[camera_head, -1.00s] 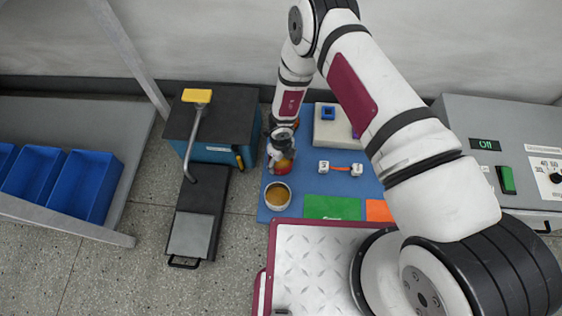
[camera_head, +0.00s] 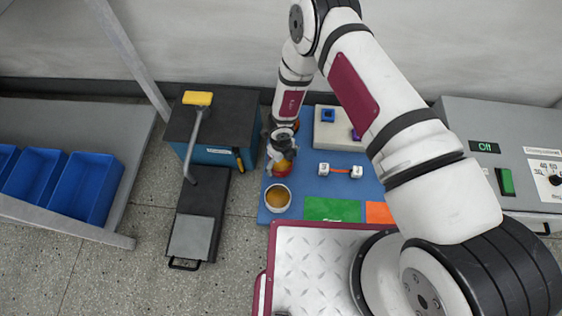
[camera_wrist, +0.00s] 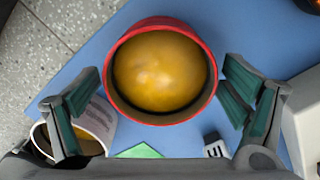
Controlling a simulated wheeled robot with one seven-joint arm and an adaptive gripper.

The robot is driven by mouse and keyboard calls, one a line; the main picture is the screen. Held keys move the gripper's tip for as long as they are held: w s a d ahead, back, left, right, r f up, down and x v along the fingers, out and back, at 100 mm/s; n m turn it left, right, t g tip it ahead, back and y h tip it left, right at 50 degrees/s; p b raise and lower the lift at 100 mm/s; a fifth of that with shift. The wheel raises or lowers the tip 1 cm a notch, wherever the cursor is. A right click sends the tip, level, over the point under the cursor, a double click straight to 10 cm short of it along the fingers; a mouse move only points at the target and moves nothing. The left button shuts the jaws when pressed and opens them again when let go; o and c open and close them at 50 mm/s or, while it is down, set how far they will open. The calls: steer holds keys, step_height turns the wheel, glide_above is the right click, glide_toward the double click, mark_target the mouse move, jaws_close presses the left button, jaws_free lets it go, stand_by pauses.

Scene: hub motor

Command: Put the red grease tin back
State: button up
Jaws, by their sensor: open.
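The red grease tin (camera_wrist: 160,112) fills the middle of the wrist view, open at the top with yellow-brown grease inside. In the head view the tin (camera_head: 282,170) shows partly below my gripper, over the left part of the blue mat. My gripper (camera_head: 281,151) is open above it. In the wrist view the fingers of my gripper (camera_wrist: 152,98) are on either side of the tin, with gaps to its wall. My gripper hides part of the tin in the head view.
A white tin (camera_head: 277,197) of orange-brown grease stands close in front. Blue bins (camera_head: 88,188) stand left.

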mark_target(281, 166)
step_height(281, 166, up, 11)
steer(key=p, duration=0.4)
